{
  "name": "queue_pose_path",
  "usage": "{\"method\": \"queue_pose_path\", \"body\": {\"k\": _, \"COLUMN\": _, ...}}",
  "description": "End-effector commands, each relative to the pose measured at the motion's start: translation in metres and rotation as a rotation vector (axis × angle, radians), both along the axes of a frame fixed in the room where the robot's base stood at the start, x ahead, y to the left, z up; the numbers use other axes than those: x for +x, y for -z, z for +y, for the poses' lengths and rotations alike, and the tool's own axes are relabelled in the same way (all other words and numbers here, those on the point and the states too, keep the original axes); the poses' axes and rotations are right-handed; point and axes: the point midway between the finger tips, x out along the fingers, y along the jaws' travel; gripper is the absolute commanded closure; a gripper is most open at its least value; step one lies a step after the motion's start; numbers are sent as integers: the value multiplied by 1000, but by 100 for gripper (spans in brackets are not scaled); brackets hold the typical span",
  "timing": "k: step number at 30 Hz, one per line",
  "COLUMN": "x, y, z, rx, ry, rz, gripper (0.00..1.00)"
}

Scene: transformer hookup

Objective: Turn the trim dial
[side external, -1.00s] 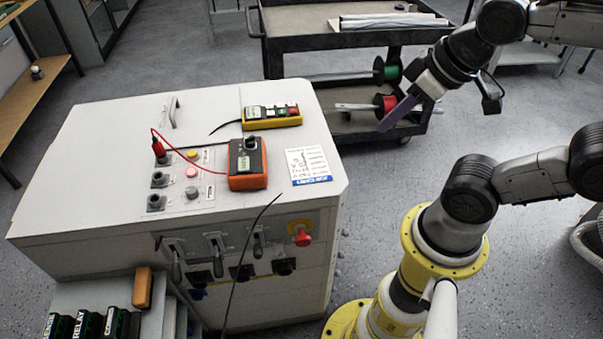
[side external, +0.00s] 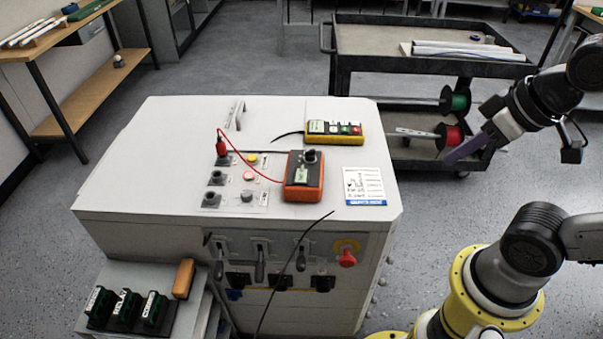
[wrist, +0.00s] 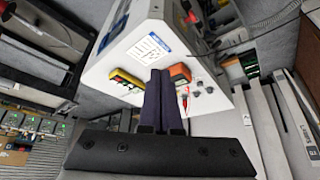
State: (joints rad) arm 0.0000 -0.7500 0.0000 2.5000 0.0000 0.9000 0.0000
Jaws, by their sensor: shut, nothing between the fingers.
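The white cabinet (side external: 150,150) has a control panel on its top. The panel carries a dark grey round knob (side external: 247,196) in front of a red button (side external: 249,176) and a yellow button (side external: 251,159). This knob may be the trim dial; I read no label that confirms it. The orange meter (side external: 303,176) beside the panel also has a black knob (side external: 310,156) on top. My gripper (side external: 451,159) is shut and empty, held beyond the cabinet's right side, apart from everything. Its dark purple fingers also show in the wrist view (wrist: 160,73), partly covering the cabinet top and meter.
A red lead (side external: 240,152) runs from a panel socket to the meter. A yellow remote (side external: 334,132) and a paper card (side external: 365,187) lie on the top. Switches and a red knob (side external: 346,258) sit on the front. A cart (side external: 400,40) stands behind.

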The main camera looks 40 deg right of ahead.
Motion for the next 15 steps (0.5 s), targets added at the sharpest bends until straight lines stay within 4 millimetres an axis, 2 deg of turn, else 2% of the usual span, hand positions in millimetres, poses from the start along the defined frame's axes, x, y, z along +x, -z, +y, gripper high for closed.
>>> {"method": "queue_pose_path", "body": {"k": 1, "x": 0, "y": 0, "z": 0, "rx": 0, "ry": 0, "rz": 0, "gripper": 95}}
{"method": "queue_pose_path", "body": {"k": 7, "x": -2, "y": -1, "z": 0, "rx": 43, "ry": 80, "rz": 12, "gripper": 59}}
{"method": "queue_pose_path", "body": {"k": 11, "x": 14, "y": -35, "z": 1, "rx": 119, "ry": 208, "rz": -23, "gripper": 36}}
{"method": "queue_pose_path", "body": {"k": 15, "x": 46, "y": -68, "z": 6, "rx": 191, "ry": 315, "rz": -9, "gripper": 36}}
